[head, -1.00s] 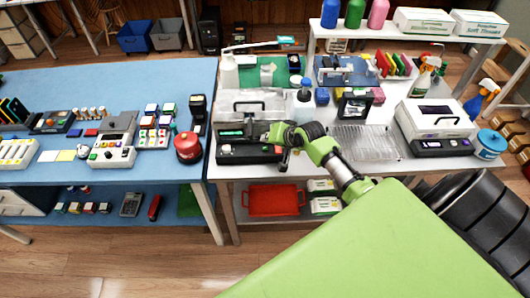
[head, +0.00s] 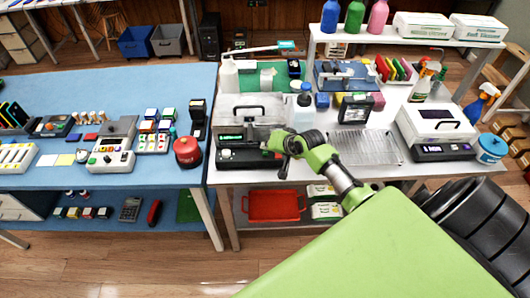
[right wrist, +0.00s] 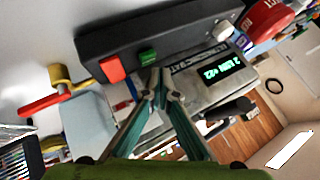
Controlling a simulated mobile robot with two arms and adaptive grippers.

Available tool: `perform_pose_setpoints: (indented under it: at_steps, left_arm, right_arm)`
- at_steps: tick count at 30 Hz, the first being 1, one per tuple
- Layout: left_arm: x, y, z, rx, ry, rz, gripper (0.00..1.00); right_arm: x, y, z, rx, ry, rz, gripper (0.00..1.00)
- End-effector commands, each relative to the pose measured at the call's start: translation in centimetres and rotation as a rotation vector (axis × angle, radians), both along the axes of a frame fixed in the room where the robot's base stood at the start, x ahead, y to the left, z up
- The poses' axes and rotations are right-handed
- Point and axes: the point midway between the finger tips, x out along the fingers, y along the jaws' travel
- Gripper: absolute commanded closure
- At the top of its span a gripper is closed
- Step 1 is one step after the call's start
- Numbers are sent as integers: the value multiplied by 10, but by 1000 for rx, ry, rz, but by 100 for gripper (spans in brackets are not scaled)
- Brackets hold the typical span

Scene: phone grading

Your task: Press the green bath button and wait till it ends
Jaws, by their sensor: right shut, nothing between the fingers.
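The ultrasonic bath (head: 225,108) stands at the left of the white table, with a handled lid. Its dark front panel (head: 236,158) also shows in the right wrist view (right wrist: 185,28). There the green button (right wrist: 147,56) sits beside a red button (right wrist: 112,70), and a display (right wrist: 222,71) is lit with green text. My right gripper (right wrist: 160,74) is shut and empty, its tips just below the green button in that picture; I cannot tell whether they touch it. In the head view my right gripper (head: 276,150) is at the panel's right end. My left gripper is not in view.
A wire rack (head: 366,147) and a white device (head: 436,122) stand to the right on the table. A blue-capped bottle (head: 304,112) stands close behind my right gripper. A red canister (head: 187,150) stands on the blue table to the left.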

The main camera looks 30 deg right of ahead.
Motion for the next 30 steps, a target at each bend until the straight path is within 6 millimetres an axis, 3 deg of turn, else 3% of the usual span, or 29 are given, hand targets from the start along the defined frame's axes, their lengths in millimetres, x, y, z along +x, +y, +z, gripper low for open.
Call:
perform_pose_setpoints:
  at_steps: [30]
  left_arm:
    - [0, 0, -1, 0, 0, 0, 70]
  right_arm:
    - [0, 0, -8, 0, 0, 0, 100]
